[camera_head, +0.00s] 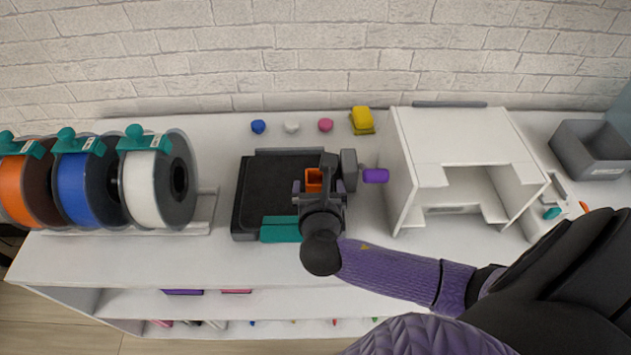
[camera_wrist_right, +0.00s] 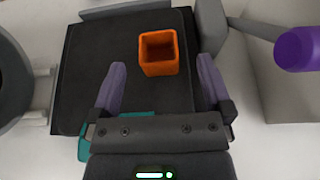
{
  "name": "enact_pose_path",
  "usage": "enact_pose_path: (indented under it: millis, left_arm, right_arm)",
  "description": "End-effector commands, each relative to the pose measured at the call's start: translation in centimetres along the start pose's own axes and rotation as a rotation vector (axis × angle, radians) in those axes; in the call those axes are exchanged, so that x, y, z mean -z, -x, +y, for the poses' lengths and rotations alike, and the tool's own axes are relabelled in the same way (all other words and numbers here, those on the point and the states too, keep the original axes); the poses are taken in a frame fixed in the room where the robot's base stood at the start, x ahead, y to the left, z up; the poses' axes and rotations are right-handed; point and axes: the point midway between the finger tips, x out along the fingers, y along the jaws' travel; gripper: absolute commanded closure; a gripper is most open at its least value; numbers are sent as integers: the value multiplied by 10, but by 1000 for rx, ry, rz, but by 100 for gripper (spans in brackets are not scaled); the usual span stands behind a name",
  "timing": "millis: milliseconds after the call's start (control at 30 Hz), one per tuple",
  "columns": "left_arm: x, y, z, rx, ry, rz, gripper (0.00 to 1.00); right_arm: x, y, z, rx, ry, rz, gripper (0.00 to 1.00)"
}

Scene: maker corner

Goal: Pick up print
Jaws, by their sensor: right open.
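The print is a small orange open-topped square box (camera_wrist_right: 158,54), standing on the black print bed (camera_wrist_right: 92,52). In the head view the orange print (camera_head: 314,179) is partly hidden by my right gripper (camera_head: 318,186), which is above the bed's right part. In the right wrist view my right gripper (camera_wrist_right: 160,85) is open, its two purple fingers apart. The print lies beyond the fingertips and roughly between their lines, touching neither. The black bed (camera_head: 262,195) has a teal tab (camera_head: 282,229) at its front edge. My left gripper is not in view.
A purple cylinder (camera_head: 375,176) is just right of my gripper, beside a white box-shaped enclosure (camera_head: 445,135). Filament spools (camera_head: 155,188) stand at left. Small coloured lumps (camera_head: 291,127) and a yellow block (camera_head: 362,119) lie behind. A grey bin (camera_head: 590,150) is far right.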

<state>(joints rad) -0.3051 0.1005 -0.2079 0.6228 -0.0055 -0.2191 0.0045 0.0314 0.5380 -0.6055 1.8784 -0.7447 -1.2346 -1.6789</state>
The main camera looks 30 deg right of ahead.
Motion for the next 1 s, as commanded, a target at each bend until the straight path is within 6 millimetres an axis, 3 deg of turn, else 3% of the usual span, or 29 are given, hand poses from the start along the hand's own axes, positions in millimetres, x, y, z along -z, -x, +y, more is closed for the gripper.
enact_pose_path:
  millis: [100,200,467,867,900,1000]
  left_arm:
    - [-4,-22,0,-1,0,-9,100]
    - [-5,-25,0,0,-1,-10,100]
    - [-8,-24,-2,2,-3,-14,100]
    - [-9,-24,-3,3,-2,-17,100]
    - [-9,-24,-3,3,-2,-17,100]
    - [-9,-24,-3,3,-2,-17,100]
  right_arm:
    - [13,-27,2,3,-1,1,0]
    - [9,-41,3,1,0,1,0]
    - [6,-44,3,-1,-1,2,2]
    - [6,-44,3,-1,-1,2,87]
    - [6,-44,3,-1,-1,2,91]
    - [6,-44,3,-1,-1,2,91]
